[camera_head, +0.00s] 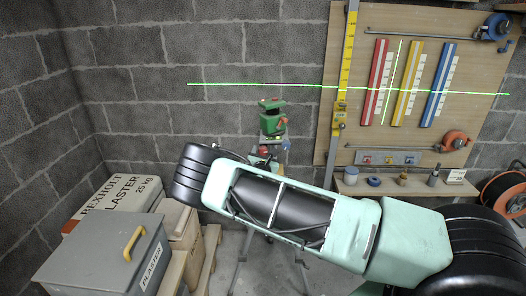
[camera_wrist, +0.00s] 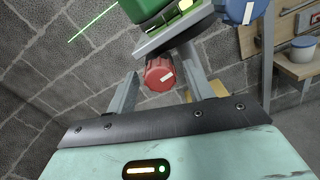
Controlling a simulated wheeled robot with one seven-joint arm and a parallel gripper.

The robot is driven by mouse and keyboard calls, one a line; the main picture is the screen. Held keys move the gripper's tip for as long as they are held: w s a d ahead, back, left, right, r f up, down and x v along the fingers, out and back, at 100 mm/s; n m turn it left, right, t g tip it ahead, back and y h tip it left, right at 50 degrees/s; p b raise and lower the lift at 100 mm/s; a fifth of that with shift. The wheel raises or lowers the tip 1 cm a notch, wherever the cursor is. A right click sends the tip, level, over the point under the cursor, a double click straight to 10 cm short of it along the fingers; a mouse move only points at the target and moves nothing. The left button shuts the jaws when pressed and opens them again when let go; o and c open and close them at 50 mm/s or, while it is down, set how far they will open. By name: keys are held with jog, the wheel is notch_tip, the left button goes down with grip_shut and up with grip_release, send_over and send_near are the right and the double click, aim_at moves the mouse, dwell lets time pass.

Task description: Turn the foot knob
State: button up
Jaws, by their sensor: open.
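A green laser level (camera_head: 271,120) stands on a tripod against the grey block wall, behind my arm in the head view. In the wrist view, the lower part of its green body (camera_wrist: 150,10) shows at the top. A red foot knob (camera_wrist: 160,75) with a white mark hangs below it. A blue knob (camera_wrist: 241,10) with a white mark is at the upper right. My gripper (camera_wrist: 163,88) is open, with its fingers on either side of the red knob. I cannot tell whether either finger touches it. In the head view my arm hides most of the gripper.
A wooden board (camera_head: 480,90) holds a yellow staff (camera_head: 346,70) and red, yellow and blue strips; green laser lines cross it. A shelf of small pots is below. An orange cable reel (camera_head: 503,190) is right.

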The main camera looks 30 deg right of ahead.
jog(key=shift+w+d, duration=0.35)
jog(key=shift+w, duration=0.1)
jog(key=c, duration=1)
jog(key=shift+r+n+p, duration=0.1)
jog(key=shift+n+p, duration=0.55)
jog(key=shift+n, duration=0.85)
jog(key=o, duration=1)
jog(key=shift+s+a, duration=0.1)
